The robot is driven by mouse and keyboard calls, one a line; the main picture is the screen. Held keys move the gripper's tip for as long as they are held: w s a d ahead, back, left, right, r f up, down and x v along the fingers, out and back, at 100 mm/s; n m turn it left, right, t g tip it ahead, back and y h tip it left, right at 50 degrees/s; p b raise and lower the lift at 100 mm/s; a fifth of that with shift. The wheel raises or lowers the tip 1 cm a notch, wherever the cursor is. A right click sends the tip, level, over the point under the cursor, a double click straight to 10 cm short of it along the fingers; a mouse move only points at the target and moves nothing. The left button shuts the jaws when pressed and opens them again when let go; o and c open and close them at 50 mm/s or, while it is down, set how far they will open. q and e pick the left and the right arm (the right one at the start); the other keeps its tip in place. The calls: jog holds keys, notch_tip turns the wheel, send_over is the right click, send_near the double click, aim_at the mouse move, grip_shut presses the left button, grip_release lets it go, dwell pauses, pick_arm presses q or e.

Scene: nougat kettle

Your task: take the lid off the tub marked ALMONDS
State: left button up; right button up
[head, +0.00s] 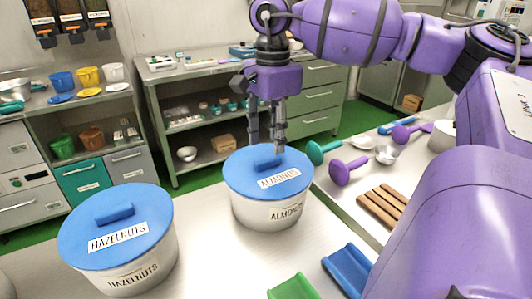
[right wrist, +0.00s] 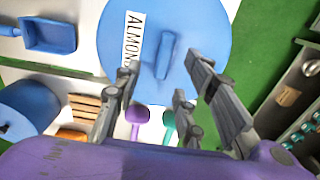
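The tub marked ALMONDS (head: 262,212) is white and stands upright on the bench. Its round blue lid (head: 248,182) is on it, with a bar handle (head: 268,163) on top. In the right wrist view the lid (right wrist: 200,22) fills the upper middle, with the handle (right wrist: 165,55) beside the label. My right gripper (head: 267,148) points down just above the lid. In the right wrist view its fingers (right wrist: 165,75) are spread apart, with the handle seen between them and nothing gripped. Whether a fingertip touches the lid I cannot tell. My left gripper is not in view.
A tub marked HAZELNUTS (head: 130,272) with a blue lid stands to the left. Right of the ALMONDS tub lie purple (head: 345,172) and teal (head: 322,150) tools, wooden slats (head: 383,205), and blue (head: 346,268) and green (head: 293,288) scoops. Bare bench lies between the tubs.

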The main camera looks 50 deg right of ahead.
aim_at(268, 158)
jog(key=f, duration=0.4)
jog(key=shift+w+a+f+b, duration=0.25)
jog(key=shift+w+f+b, duration=0.05)
jog(key=shift+b, duration=0.05)
jog(key=shift+f, duration=0.2)
jog(key=c, duration=0.9)
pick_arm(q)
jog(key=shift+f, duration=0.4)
pick_arm(e)
jog(key=shift+r, duration=0.15)
grip_shut()
